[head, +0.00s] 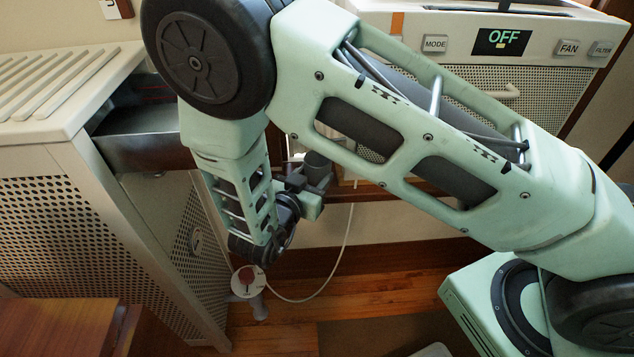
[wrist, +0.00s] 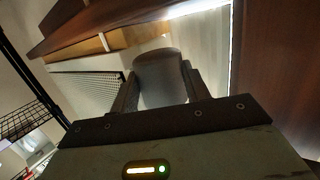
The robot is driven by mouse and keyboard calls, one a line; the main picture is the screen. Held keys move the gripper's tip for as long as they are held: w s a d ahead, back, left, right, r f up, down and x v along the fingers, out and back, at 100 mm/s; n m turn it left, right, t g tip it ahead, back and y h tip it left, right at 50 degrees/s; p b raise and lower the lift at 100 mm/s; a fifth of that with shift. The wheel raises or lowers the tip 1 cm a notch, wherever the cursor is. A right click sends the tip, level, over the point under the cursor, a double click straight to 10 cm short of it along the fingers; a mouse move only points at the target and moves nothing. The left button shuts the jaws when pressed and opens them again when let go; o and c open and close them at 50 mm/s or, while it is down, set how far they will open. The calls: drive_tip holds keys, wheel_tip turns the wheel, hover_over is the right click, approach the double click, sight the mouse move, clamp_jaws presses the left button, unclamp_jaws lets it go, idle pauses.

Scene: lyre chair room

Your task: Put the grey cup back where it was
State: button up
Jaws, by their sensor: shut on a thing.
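The grey cup (wrist: 160,72) is between the two fingers of my gripper (wrist: 158,88) in the wrist view. The fingers are shut on its sides. In the head view my gripper (head: 303,182) is behind my lower arm, close to the wooden front under the white unit. A small grey rounded shape at its tip looks like the cup (head: 318,164). My arm hides much of the area around it. I cannot tell whether the cup touches any surface.
A perforated white cabinet (head: 70,200) with a metal recess (head: 145,140) stands left. A white unit reading OFF (head: 500,40) is behind my arm. A white cable (head: 335,260) hangs to the wooden floor (head: 290,320). In the wrist view, a wooden edge (wrist: 120,22) and brown panel (wrist: 275,70) lie close.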

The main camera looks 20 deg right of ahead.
sight(317, 181)
drive_tip(key=shift+w+d, duration=0.4)
drive_tip(key=shift+w+d+f+b, duration=0.1)
drive_tip(key=shift+d+f+b, duration=0.05)
drive_tip(key=shift+f, duration=0.45)
drive_tip(key=shift+w+d+f+b, duration=0.1)
drive_tip(key=shift+w+f+b, duration=0.05)
drive_tip(key=shift+f, duration=0.4)
drive_tip(key=shift+w+d+f+b, duration=0.1)
drive_tip(key=shift+d+f+b, duration=0.05)
drive_tip(key=shift+f, duration=0.45)
drive_tip(key=shift+f, duration=0.1)
drive_tip(key=o, duration=1)
drive_tip(key=shift+r, duration=0.2)
drive_tip(key=p+v, duration=0.1)
drive_tip(key=v, duration=1.1)
drive_tip(key=shift+f, duration=0.1)
